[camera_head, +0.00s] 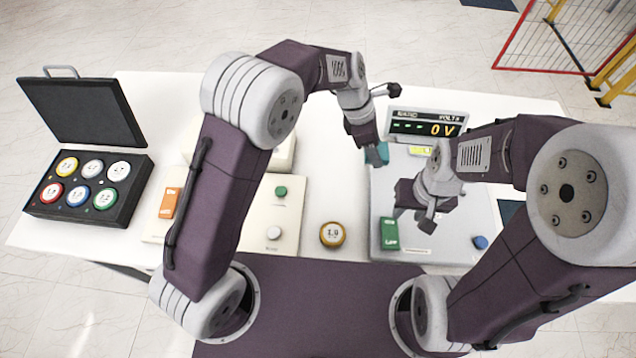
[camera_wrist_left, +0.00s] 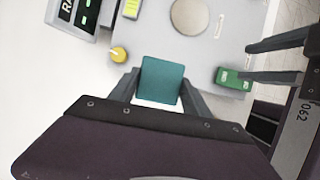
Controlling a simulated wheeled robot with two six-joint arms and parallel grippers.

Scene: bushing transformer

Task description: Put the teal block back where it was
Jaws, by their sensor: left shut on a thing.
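The teal block (camera_head: 381,153) is held at the tip of my left gripper (camera_head: 371,146), over the left edge of the grey panel (camera_head: 450,243) in the head view. In the left wrist view the teal block (camera_wrist_left: 162,80) sits between the two fingers of my left gripper (camera_wrist_left: 160,92), which are shut on it. Whether the block touches the surface below cannot be told. My right gripper (camera_head: 428,223) hangs over the grey panel. In the left wrist view the two fingers of my right gripper (camera_wrist_left: 262,62) are spread apart with nothing between them.
A green switch (camera_head: 389,233) and a blue knob (camera_head: 480,242) are on the panel. A display (camera_head: 428,124) reading 0 V stands behind. An open black case (camera_head: 92,208) with several round pieces is at the left.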

